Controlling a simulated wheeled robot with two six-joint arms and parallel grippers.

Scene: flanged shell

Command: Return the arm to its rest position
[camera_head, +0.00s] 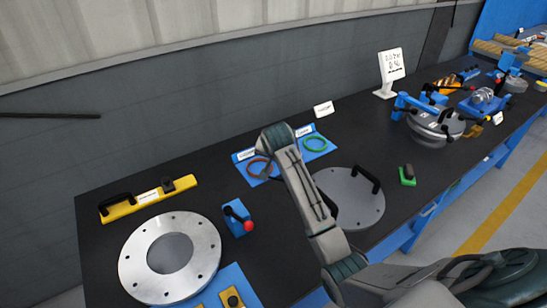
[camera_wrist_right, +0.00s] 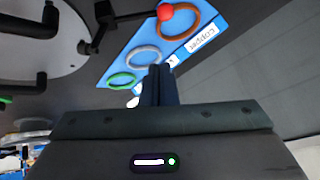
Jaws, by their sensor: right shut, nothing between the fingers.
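My right arm (camera_head: 310,205) comes in from the lower right of the head view and reaches up over the black table. Its gripper is hidden in the head view. In the right wrist view the right gripper (camera_wrist_right: 158,85) is shut and empty, with its fingers over the dark table beside a blue mat (camera_wrist_right: 112,70). An orange ring (camera_wrist_right: 178,20), a grey ring (camera_wrist_right: 143,56) and a green ring (camera_wrist_right: 122,80) lie on that mat. My left gripper is in neither view.
A large flanged ring plate (camera_head: 200,253) lies at front left, beside a blue block (camera_head: 234,213) with a red knob. A round grey plate (camera_head: 358,212) with a black handle lies right of my arm. A yellow bar (camera_head: 145,198) lies behind the flange. The wall (camera_head: 140,120) runs behind.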

